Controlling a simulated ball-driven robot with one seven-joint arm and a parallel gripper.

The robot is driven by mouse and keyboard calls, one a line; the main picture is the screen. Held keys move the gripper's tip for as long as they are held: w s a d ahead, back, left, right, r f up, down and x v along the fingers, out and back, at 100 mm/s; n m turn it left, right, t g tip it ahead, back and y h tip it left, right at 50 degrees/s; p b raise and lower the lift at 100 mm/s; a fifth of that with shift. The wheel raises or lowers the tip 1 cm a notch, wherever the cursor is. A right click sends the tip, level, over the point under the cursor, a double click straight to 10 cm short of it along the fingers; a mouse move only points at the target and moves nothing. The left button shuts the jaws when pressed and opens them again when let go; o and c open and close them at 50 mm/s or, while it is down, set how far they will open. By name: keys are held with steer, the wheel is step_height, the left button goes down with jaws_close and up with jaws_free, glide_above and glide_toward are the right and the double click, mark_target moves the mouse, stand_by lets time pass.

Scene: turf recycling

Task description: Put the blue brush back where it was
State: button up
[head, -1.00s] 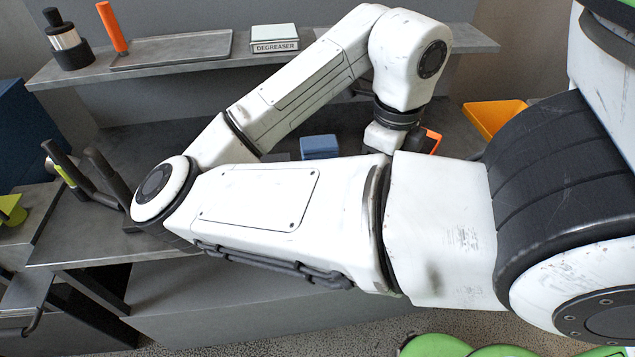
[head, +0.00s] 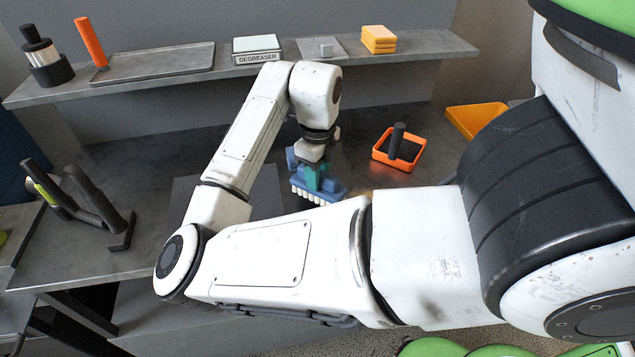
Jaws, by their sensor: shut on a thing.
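The blue brush (head: 327,193) has a blue body and a row of pale bristles along its lower front edge. My gripper (head: 313,170) points down and is shut on the brush, over the middle of the bench. The brush's underside and the fingertips are partly hidden, and I cannot tell whether the bristles touch the bench. A dark flat mat (head: 265,187) lies left of the brush, partly covered by my arm.
An orange tray (head: 376,158) with a dark upright handle in it stands right of the brush. A yellow bin (head: 470,118) is farther right. The shelf (head: 200,92) behind holds a degreaser box (head: 257,50) and yellow blocks (head: 378,40). A dark angled stand (head: 95,205) is at left.

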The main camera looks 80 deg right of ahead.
steer(key=shift+f, duration=1.6)
steer(key=shift+f, duration=0.15)
steer(key=o, duration=1)
steer(key=shift+o, duration=0.2)
step_height(320, 180, up, 12)
steer(key=shift+r, duration=0.2)
